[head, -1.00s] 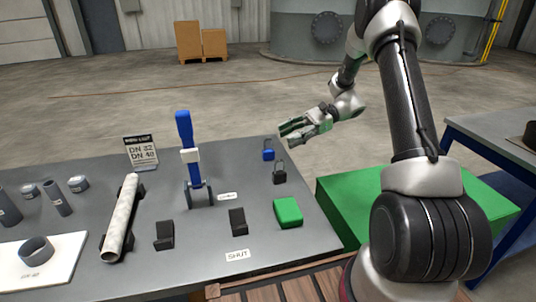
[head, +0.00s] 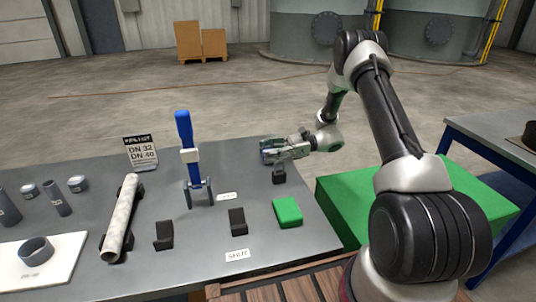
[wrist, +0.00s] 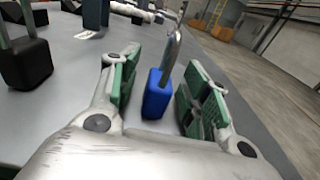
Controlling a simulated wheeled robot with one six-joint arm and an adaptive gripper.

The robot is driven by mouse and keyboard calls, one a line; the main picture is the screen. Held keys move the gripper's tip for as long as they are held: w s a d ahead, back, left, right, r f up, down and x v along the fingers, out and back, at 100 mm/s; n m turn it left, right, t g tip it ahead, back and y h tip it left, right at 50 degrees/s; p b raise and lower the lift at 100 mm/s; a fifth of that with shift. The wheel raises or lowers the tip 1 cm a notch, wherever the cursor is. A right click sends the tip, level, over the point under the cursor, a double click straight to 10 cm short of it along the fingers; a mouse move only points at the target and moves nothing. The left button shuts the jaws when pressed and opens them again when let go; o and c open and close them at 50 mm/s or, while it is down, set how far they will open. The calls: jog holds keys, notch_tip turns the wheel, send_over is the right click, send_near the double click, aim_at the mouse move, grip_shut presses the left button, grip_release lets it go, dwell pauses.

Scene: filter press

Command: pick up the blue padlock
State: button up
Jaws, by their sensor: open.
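The blue padlock (wrist: 157,96) stands upright on the grey table, its metal shackle up, in the wrist view. It is between the two green-padded fingers of my gripper (wrist: 160,100), with a visible gap to the right finger and a smaller one to the left. My gripper is open. In the head view my gripper (head: 272,152) is low over the table's far right corner and hides the blue padlock. A black padlock (head: 279,176) stands just in front of it; it also shows at the left of the wrist view (wrist: 26,64).
On the grey table (head: 100,180) are a green block (head: 287,212), black blocks (head: 237,221), a blue-handled lever (head: 185,135), a pale pipe (head: 120,217) and a sign (head: 141,152). A green box (head: 350,205) stands right of the table.

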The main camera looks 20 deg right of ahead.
jog(key=shift+a, duration=0.2)
jog(key=shift+c, duration=0.5)
grip_shut()
